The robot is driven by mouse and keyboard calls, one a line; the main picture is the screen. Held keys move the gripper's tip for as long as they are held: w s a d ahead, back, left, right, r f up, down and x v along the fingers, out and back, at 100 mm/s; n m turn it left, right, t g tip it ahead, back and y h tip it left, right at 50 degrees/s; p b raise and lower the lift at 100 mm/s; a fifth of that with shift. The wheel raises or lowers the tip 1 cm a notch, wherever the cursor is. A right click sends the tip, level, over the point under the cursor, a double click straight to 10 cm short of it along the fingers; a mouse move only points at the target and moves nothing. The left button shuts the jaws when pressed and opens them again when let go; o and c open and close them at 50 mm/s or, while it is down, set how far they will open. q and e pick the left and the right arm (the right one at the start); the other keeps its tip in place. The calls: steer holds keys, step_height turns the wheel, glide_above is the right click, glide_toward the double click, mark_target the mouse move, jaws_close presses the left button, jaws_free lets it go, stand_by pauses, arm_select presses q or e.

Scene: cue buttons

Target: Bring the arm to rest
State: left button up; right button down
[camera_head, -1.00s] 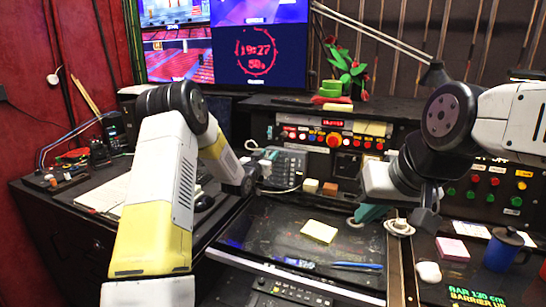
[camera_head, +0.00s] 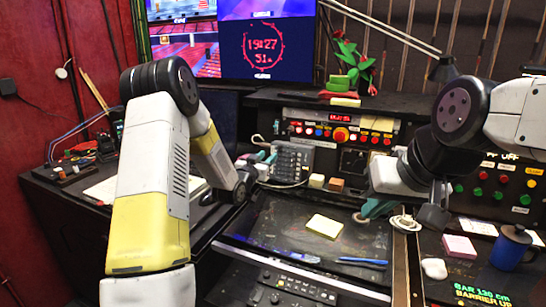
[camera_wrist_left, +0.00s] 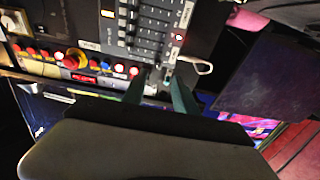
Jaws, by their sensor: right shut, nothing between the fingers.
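My left arm comes in from the left in the head view, and its gripper (camera_head: 265,160) is small and partly hidden behind the wrist, near the grey slider panel (camera_head: 290,160). In the left wrist view, the two teal fingers of the left gripper (camera_wrist_left: 160,92) stand apart with nothing between them, in front of the slider panel (camera_wrist_left: 148,22). My right gripper (camera_head: 374,209), also teal, is shut and empty. It hangs over the right part of the black desk, left of a white ring-shaped thing (camera_head: 405,223).
A yellow pad (camera_head: 324,226) and a blue pen (camera_head: 361,261) lie on the black desk (camera_head: 290,236). A pink pad (camera_head: 459,247), a blue mug (camera_head: 510,247) and a white mouse-like thing (camera_head: 434,268) are at the right. Button panels (camera_head: 340,130) stand behind.

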arm_select(q)
steer(key=s+a+r+n+g+y, duration=0.1)
steer(key=s+a+r+g+y, duration=0.3)
steer(key=s+r, duration=0.7)
steer(key=s+n+g, duration=0.2)
steer(key=s+g, duration=0.5)
steer(key=s, duration=2.5)
steer(key=shift+a+f+h, duration=0.15)
steer(key=shift+f+h, duration=0.15)
